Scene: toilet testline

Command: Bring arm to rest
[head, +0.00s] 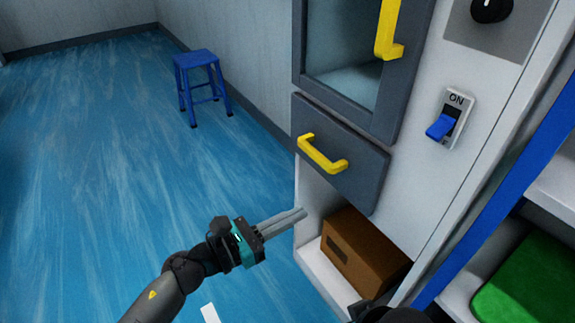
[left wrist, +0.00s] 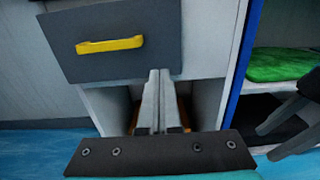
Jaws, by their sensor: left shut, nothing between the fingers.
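My left gripper (head: 300,213) is shut and empty, its two grey fingers together. It is in the air in front of the cabinet's open lower compartment, below the grey drawer (head: 365,178) with a yellow handle. In the left wrist view its fingers (left wrist: 159,78) point at the compartment, just under the drawer. No contact with the cabinet shows. A dark part of what looks like my right arm is at the bottom edge of the head view and at the right of the left wrist view.
A brown box (head: 365,255) stands in the lower compartment. Above are a glass-fronted door (head: 345,60) and a blue switch (head: 440,127). A shelf with a green item (head: 530,285) is at right. A blue stool (head: 197,62) stands back left. The floor at left is clear.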

